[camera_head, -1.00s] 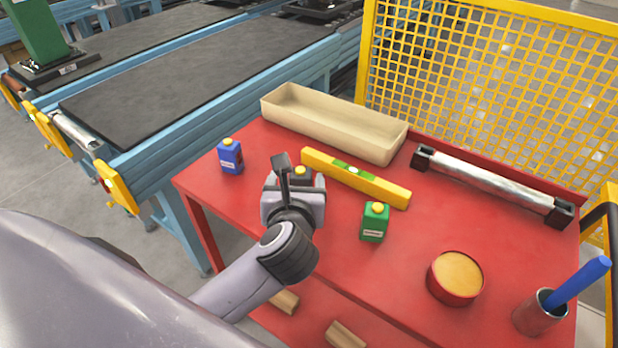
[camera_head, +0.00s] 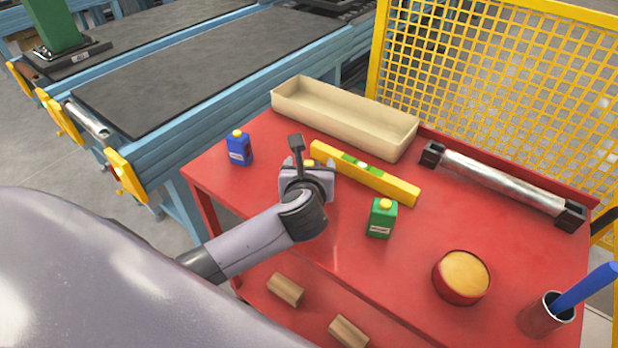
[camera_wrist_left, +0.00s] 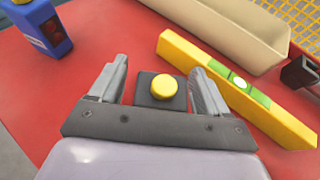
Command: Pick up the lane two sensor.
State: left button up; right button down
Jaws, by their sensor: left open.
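Three small box-shaped sensors with yellow caps stand on the red table (camera_head: 340,228): a blue one (camera_head: 239,149) at the left, a green one (camera_head: 382,218) nearer the middle, and a dark one (camera_wrist_left: 158,90) between them. I cannot read which is lane two. My left gripper (camera_head: 308,166) is open over the dark sensor. In the left wrist view the gripper's fingers (camera_wrist_left: 160,75) stand on either side of it, with gaps visible. In the head view my gripper hides most of the dark sensor. My right gripper is not in view.
A yellow spirit level (camera_head: 390,184) lies just beyond my left gripper. Behind it are a beige tray (camera_head: 345,130) and a metal roller (camera_head: 500,182). A red tub (camera_head: 461,277) and a cup with a blue handle (camera_head: 545,316) stand at the right.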

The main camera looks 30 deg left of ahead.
pick_arm(q)
jog(key=c, duration=1.1)
